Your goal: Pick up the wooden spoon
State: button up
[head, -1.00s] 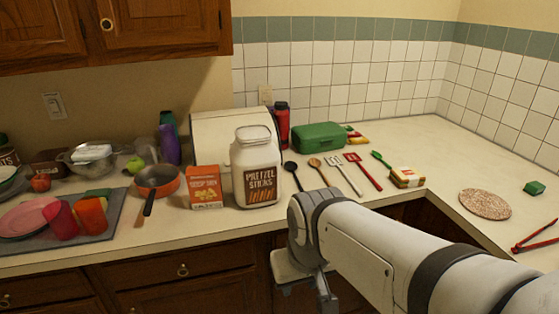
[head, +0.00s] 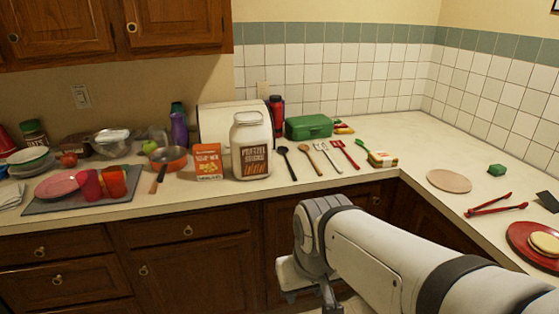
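The wooden spoon (head: 314,160) lies on the counter, its bowl toward the wall and its handle toward the front edge. It lies between a black spoon (head: 287,161) on its left and a white slotted turner (head: 332,160) on its right, apart from both. My gripper (head: 310,297) is low in the head view, in front of the lower cabinets and below the counter edge. It is apart from the spoon. Its fingertips are small and partly cut off by the bottom of the picture, so its opening is unclear.
A pretzel jar (head: 251,147) stands left of the utensils, and a green box (head: 309,127) stands behind them. A red spatula (head: 344,154) and a sandwich (head: 382,159) lie to the right. The counter front edge lies between my arm and the spoon.

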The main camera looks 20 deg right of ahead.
aim_at(303, 147)
jog(key=z, duration=0.15)
jog(key=k, duration=0.4)
jog(key=u, duration=0.6)
jog(key=i, duration=1.2)
jog(key=z, duration=0.45)
jog(key=i, duration=0.7)
jog(key=z, duration=0.7)
